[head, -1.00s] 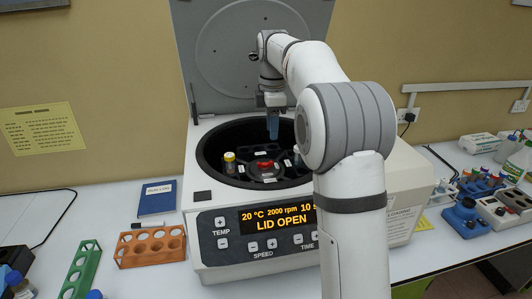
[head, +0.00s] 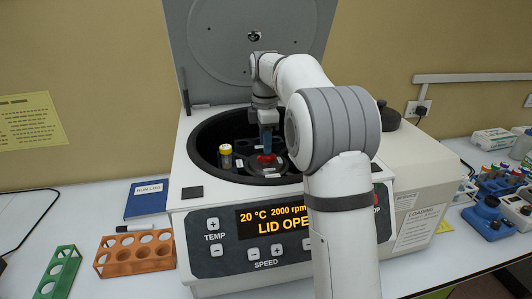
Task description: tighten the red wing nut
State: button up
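The red wing nut (head: 265,159) sits at the centre of the rotor inside the open centrifuge (head: 222,210). My gripper (head: 266,151) points straight down into the bowl, with its blue fingertips at the top of the nut. The fingers partly cover the nut, and I cannot tell whether they are clear of it or closed on it. A yellow-capped tube (head: 226,156) stands in the rotor to the left of the nut. My arm hides the right part of the bowl.
The raised lid (head: 225,60) stands behind my gripper, and the bowl wall surrounds it. An orange rack (head: 135,253), a green rack (head: 60,270) and a blue book (head: 147,198) lie to the left. Blue equipment (head: 487,217) stands at the right.

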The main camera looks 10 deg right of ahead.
aim_at(266, 160)
jog(key=shift+d+f, duration=0.15)
jog(key=shift+f, duration=1.8)
